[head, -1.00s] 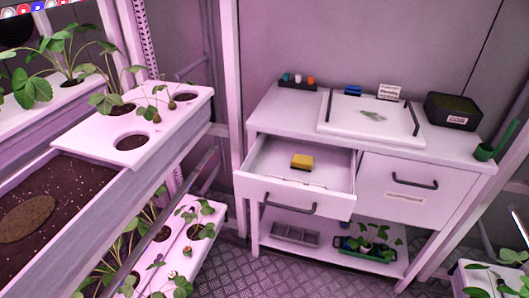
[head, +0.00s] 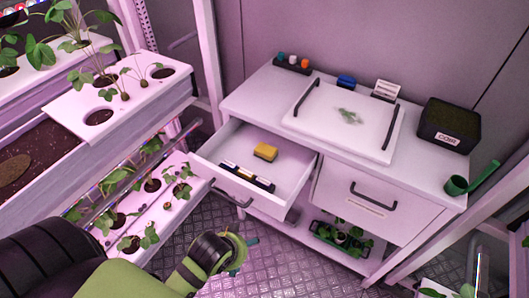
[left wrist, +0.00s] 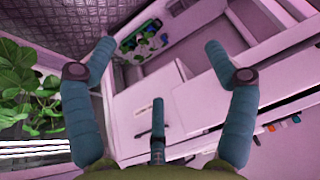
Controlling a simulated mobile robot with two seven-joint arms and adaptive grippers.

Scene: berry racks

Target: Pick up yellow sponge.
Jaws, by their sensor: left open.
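The yellow sponge (head: 265,152) lies inside the open left drawer (head: 292,190) of the white cabinet, toward the back of the drawer floor. It has a dark underside. My left gripper (head: 243,254) is open and empty, in front of and below the drawer, over the floor and apart from the sponge. I cannot make out the sponge in that view. My right gripper is not in view.
Dark, white and blue items (head: 248,177) lie along the drawer's front. Plant racks (head: 75,110) stand at the left. Metal floor (head: 280,240) is clear between.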

